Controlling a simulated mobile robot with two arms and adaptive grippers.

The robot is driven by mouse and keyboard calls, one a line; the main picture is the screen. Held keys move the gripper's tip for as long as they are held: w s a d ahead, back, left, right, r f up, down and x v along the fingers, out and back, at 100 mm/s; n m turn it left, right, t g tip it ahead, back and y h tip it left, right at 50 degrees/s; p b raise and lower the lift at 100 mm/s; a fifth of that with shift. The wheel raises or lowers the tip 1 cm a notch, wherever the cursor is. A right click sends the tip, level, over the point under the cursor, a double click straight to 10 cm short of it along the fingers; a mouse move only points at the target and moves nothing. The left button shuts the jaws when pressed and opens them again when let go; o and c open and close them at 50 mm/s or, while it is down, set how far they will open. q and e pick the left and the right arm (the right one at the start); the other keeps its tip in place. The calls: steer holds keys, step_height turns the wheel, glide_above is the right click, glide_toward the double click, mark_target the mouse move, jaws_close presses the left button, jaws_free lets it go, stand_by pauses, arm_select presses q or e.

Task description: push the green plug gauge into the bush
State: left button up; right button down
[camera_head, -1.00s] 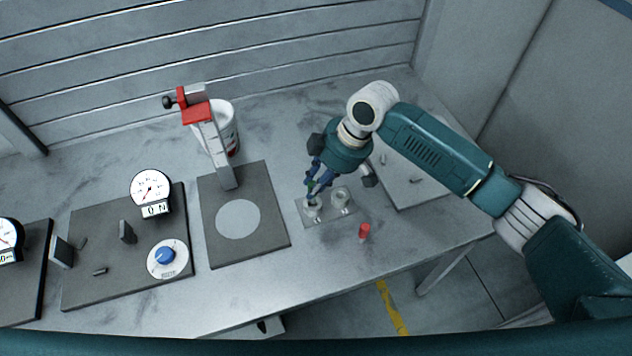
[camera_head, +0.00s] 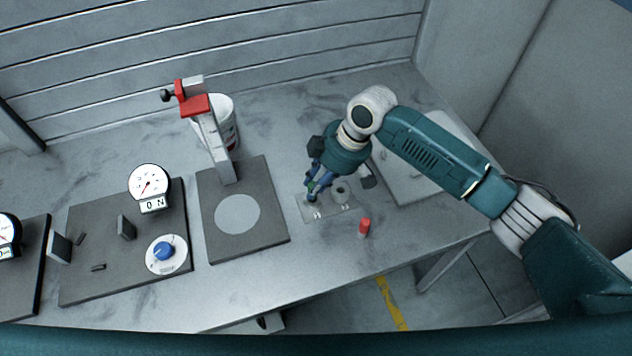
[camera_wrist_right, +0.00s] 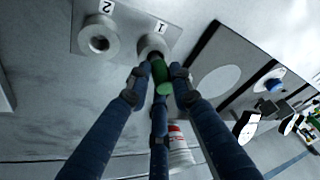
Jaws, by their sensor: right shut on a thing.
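The green plug gauge (camera_wrist_right: 161,75) is held between the blue fingers of my right gripper (camera_wrist_right: 157,80), also seen in the head view (camera_head: 313,190). Its far end is at the mouth of the grey bush (camera_wrist_right: 152,45) marked 1. Fingers and gauge hide part of that mouth, so I cannot tell how deep the gauge sits. A second bush (camera_wrist_right: 98,38), marked 2, stands beside it with its hole open and empty. Both bushes are on a light grey plate (camera_head: 333,213). My left gripper is not in view.
A red plug (camera_head: 364,227) stands on the table in front of the plate. Left of the plate is a dark board with a pale disc (camera_head: 238,214) and a red-topped stand (camera_head: 212,130). A white container (camera_head: 228,115) stands behind. A pale panel (camera_head: 425,160) lies right.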

steer(key=shift+f, duration=0.7)
steer(key=c, duration=1.5)
jaws_free()
steer(key=shift+o, duration=0.2)
steer(key=shift+r, duration=0.1)
steer(key=v, duration=1.2)
